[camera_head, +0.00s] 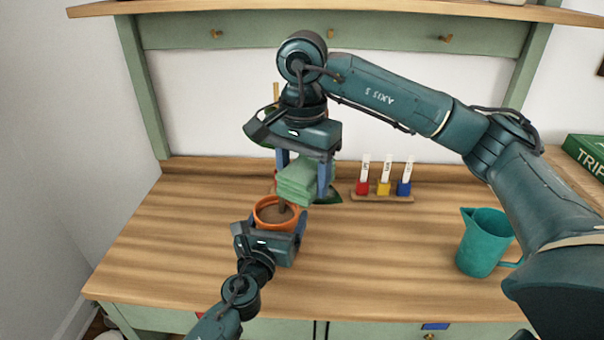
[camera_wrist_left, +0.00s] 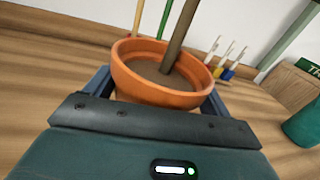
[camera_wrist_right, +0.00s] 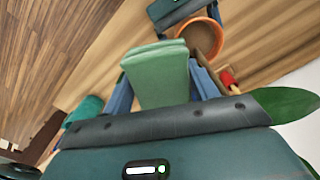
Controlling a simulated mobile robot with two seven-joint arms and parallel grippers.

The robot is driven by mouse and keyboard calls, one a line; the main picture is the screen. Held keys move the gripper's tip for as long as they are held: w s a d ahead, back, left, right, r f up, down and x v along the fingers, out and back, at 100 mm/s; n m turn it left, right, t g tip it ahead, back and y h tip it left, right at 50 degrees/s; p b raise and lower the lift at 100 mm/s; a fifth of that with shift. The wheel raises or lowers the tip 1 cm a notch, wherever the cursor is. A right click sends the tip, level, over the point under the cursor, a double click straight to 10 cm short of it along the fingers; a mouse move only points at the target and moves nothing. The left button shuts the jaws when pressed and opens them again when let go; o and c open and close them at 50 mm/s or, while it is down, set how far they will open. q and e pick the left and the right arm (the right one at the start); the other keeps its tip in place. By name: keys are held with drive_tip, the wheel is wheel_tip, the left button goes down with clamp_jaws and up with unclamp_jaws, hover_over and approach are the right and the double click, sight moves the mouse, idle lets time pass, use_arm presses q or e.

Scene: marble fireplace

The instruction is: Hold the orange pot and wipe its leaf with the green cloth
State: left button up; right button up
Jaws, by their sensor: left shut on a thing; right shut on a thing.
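The orange pot (camera_head: 264,218), filled with brown soil and a brown stem, stands on the wooden worktop. My left gripper (camera_head: 277,225) is shut around the pot's sides; in the left wrist view the pot (camera_wrist_left: 150,91) sits between its fingers. My right gripper (camera_head: 305,175) points down above the pot and is shut on the folded green cloth (camera_head: 297,182), also clear in the right wrist view (camera_wrist_right: 158,75). A dark green leaf (camera_head: 329,196) shows beside the cloth in the head view, and the leaf (camera_wrist_right: 287,104) shows at the right gripper's side. The rest of the plant is mostly hidden.
A small wooden rack (camera_head: 382,197) with red, yellow and blue labelled tags stands behind, right of the pot. A teal jug (camera_head: 482,243) stands at the right. A green box (camera_head: 588,155) is far right. The worktop left of the pot is clear.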

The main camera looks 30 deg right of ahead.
drive_tip(key=shift+s+d+r, duration=0.25)
drive_tip(key=shift+s+r, duration=0.15)
drive_tip(key=shift+r, duration=0.25)
drive_tip(key=shift+s+d+r, duration=0.2)
drive_tip(key=shift+s+r, duration=0.2)
drive_tip(key=shift+r, duration=0.2)
drive_tip(key=shift+s+d+r, duration=0.25)
drive_tip(key=shift+s+r, duration=0.15)
drive_tip(key=shift+r, duration=0.25)
drive_tip(key=s+d, duration=0.2)
drive_tip(key=s, duration=0.2)
drive_tip(key=shift+w+a+f, duration=0.4)
drive_tip(key=shift+w+f, duration=0.25)
drive_tip(key=shift+w, duration=0.15)
drive_tip(key=shift+w+a+f, duration=0.4)
drive_tip(key=shift+w+f, duration=0.25)
drive_tip(key=shift+w, duration=0.1)
drive_tip(key=shift+f, duration=0.7)
drive_tip(key=shift+d, duration=0.1)
